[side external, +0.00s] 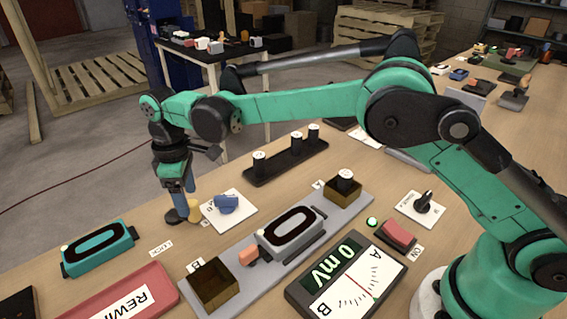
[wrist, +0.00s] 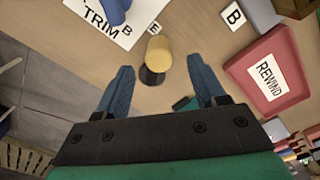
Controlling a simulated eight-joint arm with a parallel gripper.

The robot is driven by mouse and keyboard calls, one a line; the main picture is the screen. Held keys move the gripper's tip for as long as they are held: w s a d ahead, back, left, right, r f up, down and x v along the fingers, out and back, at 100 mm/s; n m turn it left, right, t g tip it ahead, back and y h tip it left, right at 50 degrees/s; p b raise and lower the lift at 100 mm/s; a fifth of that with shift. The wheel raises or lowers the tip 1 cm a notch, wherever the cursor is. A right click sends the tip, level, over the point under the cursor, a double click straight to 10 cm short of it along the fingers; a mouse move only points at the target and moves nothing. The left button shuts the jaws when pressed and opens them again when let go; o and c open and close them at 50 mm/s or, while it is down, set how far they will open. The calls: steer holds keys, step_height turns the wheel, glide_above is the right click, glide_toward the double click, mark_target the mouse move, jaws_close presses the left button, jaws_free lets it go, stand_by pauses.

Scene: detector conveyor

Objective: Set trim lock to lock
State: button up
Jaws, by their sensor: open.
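The likely trim lock is a small yellow cylindrical knob on a black base; the yellow knob shows in the wrist view (wrist: 158,52) and low behind my fingers in the side view (side external: 194,211). Its black base (wrist: 151,78) rests on the table. The knob stands beside the white TRIM plate (wrist: 95,28), which carries a blue knob (side external: 226,203). A LOCK label (side external: 161,248) lies on the table nearby. A small label ending in E (wrist: 154,28) is partly hidden. My gripper (wrist: 159,64) is open, fingers pointing down, one on each side of the knob; contact cannot be told.
A red REWIND tray (wrist: 268,70) and a teal device (side external: 98,248) stand nearby. A grey rail (side external: 335,232) carries open boxes and a grey device. A black rack (side external: 286,160) holds several cylinders behind. Bare table lies left of my gripper.

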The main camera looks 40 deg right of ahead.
steer(key=shift+f, duration=1.7)
jaws_close()
steer(key=shift+a+m, duration=0.1)
steer(key=shift+m, duration=0.2)
steer(key=m, duration=0.1)
steer(key=a+m, duration=0.1)
steer(key=m, duration=0.1)
steer(key=a+m, duration=0.1)
steer(key=m, duration=0.1)
steer(key=shift+s+a, duration=0.1)
steer(key=shift+s, duration=0.2)
steer(key=m, duration=0.2)
steer(key=a+m, duration=0.1)
steer(key=shift+w+a+m, duration=0.15)
steer(key=shift+m, duration=0.25)
steer(key=shift+w+a+m, duration=0.15)
steer(key=shift+a+m, duration=0.1)
steer(key=shift+m, duration=0.4)
steer(key=shift+w+a+m, duration=0.1)
steer(key=shift+a+m, duration=0.1)
steer(key=shift+m, duration=0.45)
jaws_free()
